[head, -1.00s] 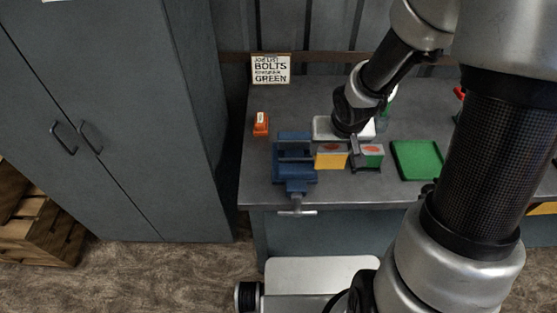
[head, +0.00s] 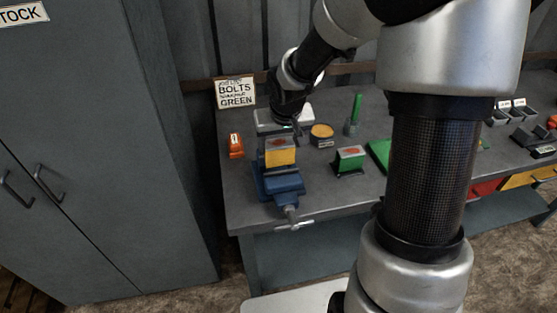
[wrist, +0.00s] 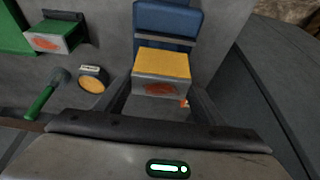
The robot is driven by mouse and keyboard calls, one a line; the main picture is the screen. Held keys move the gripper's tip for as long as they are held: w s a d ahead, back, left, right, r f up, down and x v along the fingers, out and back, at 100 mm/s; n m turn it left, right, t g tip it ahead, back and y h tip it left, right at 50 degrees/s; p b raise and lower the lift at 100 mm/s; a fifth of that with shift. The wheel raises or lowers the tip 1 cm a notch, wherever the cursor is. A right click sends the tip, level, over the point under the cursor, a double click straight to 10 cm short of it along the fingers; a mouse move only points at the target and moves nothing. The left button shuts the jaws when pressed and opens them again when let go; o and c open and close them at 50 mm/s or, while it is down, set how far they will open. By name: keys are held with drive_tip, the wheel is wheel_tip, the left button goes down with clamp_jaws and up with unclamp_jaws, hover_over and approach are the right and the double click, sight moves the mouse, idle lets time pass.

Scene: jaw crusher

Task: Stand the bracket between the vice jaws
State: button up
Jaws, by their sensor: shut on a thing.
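The bracket (head: 281,152) is a block with a yellow face and a grey face bearing a red patch. In the head view it shows directly over the blue vice (head: 281,186), hiding most of the jaws. My gripper (head: 283,134) is shut on it from behind. In the wrist view the bracket (wrist: 161,72) sits between my two fingers (wrist: 160,100), yellow face up in the picture, with the blue vice (wrist: 167,18) and a grey jaw strip just beyond. I cannot tell whether its lower edge is inside the jaw gap or above it.
A similar green and grey block (head: 350,159) stands right of the vice. An orange item (head: 236,145) is at the left. A round yellow-topped tin (head: 321,132) and a green-handled tool (head: 355,112) are behind. A green tray (head: 379,152) lies further right.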

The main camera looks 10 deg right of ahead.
sight(278, 156)
drive_tip(key=shift+f+b, duration=0.4)
drive_tip(key=shift+f, duration=1.65)
drive_tip(key=shift+f, duration=0.2)
drive_tip(key=o, duration=1.6)
drive_tip(key=shift+s+r, duration=0.1)
drive_tip(key=shift+r, duration=0.4)
drive_tip(key=p+v, duration=0.3)
drive_tip(key=v, duration=0.8)
drive_tip(key=shift+s, duration=0.2)
